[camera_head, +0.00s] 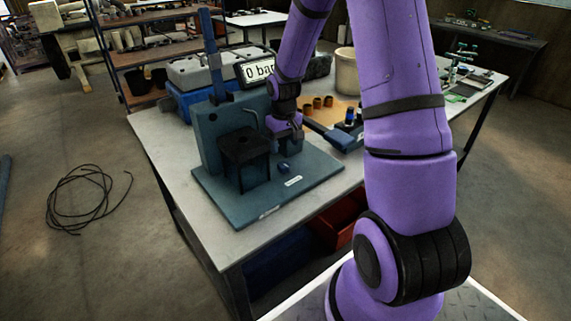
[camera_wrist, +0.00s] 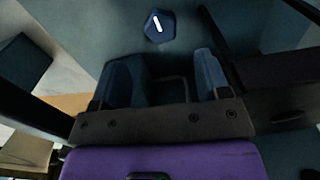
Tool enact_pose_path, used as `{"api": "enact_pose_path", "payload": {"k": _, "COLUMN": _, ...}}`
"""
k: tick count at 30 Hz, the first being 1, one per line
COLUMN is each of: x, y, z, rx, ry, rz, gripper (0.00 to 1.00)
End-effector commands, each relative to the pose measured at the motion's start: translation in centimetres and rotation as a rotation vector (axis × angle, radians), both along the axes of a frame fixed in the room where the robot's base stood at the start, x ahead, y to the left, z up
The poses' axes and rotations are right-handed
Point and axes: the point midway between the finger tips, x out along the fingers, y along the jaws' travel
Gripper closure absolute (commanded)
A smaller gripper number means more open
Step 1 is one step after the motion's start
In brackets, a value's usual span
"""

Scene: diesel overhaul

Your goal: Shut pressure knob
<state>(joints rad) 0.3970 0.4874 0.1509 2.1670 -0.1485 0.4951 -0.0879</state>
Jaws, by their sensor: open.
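The pressure knob is a small dark blue knob (camera_head: 283,168) on the teal base plate of the test stand (camera_head: 300,188). In the wrist view the knob (camera_wrist: 158,27) is at top centre, many-sided, with a white line on top. My gripper (camera_head: 284,138) is above the base plate, behind and above the knob. In the wrist view my gripper (camera_wrist: 163,72) shows two blue fingers spread apart, with the knob beyond their tips and apart from them. A thin dark angular bar shows between the fingers; I cannot tell what it is.
A black block (camera_head: 246,158) and the teal upright (camera_head: 207,138) stand left of my gripper. A display (camera_head: 260,70) reads "0 bar". Brown rings (camera_head: 317,103) and a blue tray (camera_head: 346,138) are behind and to the right. The table's front left (camera_head: 165,150) is bare.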

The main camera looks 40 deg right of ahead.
Motion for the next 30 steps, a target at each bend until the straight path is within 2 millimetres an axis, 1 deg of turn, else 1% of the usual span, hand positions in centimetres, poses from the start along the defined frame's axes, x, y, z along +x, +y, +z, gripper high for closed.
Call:
{"api": "enact_pose_path", "payload": {"k": 1, "x": -0.1, "y": 0.0, "z": -1.0, "rx": 0.001, "ry": 0.005, "rz": 0.001, "gripper": 0.31}}
{"api": "enact_pose_path", "payload": {"k": 9, "x": -0.1, "y": 0.0, "z": -5.8, "rx": 0.001, "ry": 0.005, "rz": 0.0, "gripper": 0.31}}
{"api": "enact_pose_path", "payload": {"k": 12, "x": -0.1, "y": 0.0, "z": -7.1, "rx": 0.001, "ry": 0.004, "rz": 0.001, "gripper": 0.31}}
{"api": "enact_pose_path", "payload": {"k": 15, "x": -0.1, "y": 0.0, "z": -8.1, "rx": 0.001, "ry": 0.003, "rz": 0.0, "gripper": 0.31}}
{"api": "enact_pose_path", "payload": {"k": 21, "x": 0.0, "y": 0.0, "z": -8.9, "rx": 0.0, "ry": 0.001, "rz": -0.001, "gripper": 0.31}}
{"api": "enact_pose_path", "payload": {"k": 28, "x": 0.0, "y": 0.0, "z": -9.0, "rx": 0.0, "ry": 0.001, "rz": -0.001, "gripper": 0.31}}
{"api": "enact_pose_path", "payload": {"k": 29, "x": 0.0, "y": 0.0, "z": -9.0, "rx": 0.0, "ry": 0.001, "rz": -0.001, "gripper": 0.33}}
{"api": "enact_pose_path", "payload": {"k": 30, "x": 0.0, "y": 0.0, "z": -9.0, "rx": 0.0, "ry": 0.001, "rz": -0.001, "gripper": 0.42}}
